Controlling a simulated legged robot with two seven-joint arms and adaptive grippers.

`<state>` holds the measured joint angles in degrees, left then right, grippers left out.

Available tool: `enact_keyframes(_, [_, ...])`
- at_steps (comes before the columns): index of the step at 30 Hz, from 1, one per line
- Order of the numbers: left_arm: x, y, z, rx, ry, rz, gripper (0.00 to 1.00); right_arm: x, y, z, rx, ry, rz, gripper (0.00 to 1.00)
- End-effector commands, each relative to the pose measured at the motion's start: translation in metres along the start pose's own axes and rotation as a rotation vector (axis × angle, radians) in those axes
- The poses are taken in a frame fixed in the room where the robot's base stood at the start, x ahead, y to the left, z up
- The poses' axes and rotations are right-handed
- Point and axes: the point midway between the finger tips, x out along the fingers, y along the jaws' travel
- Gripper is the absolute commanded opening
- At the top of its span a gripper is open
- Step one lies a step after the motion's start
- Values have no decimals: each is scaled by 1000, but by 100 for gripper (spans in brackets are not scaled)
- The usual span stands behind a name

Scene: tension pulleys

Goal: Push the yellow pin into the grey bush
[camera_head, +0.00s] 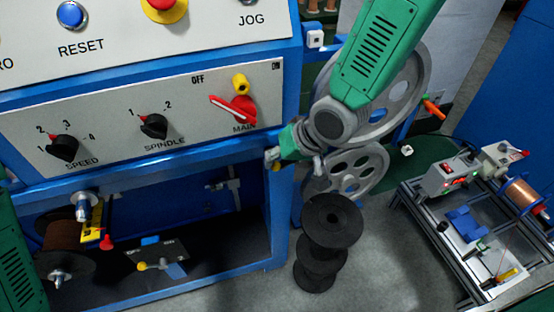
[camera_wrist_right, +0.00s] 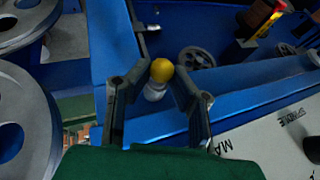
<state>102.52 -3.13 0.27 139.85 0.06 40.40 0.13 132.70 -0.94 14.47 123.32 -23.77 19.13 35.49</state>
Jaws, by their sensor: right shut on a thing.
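The yellow pin (camera_wrist_right: 161,70) shows its round yellow head between the fingertips of my right gripper (camera_wrist_right: 161,78) in the right wrist view. The gripper is shut on it. A pale grey cylinder (camera_wrist_right: 154,91) shows just under the yellow head, at the blue frame; I cannot tell whether it is the grey bush or part of the pin, nor how deep the pin sits. In the head view my right gripper (camera_head: 281,158) is at the right front post of the blue machine, and a small yellow spot shows there. My left gripper is out of view.
The control panel (camera_head: 140,115) with its red main switch (camera_head: 238,108) is left of the right gripper. Grey pulley wheels (camera_head: 355,170) stand close behind and right of it. Black spools (camera_head: 331,222) stand below. A bench with devices (camera_head: 480,210) is at the right.

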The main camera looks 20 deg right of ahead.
Motion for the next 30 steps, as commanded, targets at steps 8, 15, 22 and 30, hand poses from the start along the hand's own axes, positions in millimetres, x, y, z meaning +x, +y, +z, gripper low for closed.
enact_keyframes(8, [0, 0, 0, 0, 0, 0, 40, 0, -1, -8, 1, 17, -4, 0])
enact_keyframes(15, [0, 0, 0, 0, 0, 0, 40, 0, -1, -8, 2, 18, -4, 41])
enact_keyframes(22, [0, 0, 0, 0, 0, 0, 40, -1, -1, -5, 1, 11, -2, 51])
enact_keyframes(30, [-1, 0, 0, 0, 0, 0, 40, -2, -1, -4, 1, 8, -2, 51])
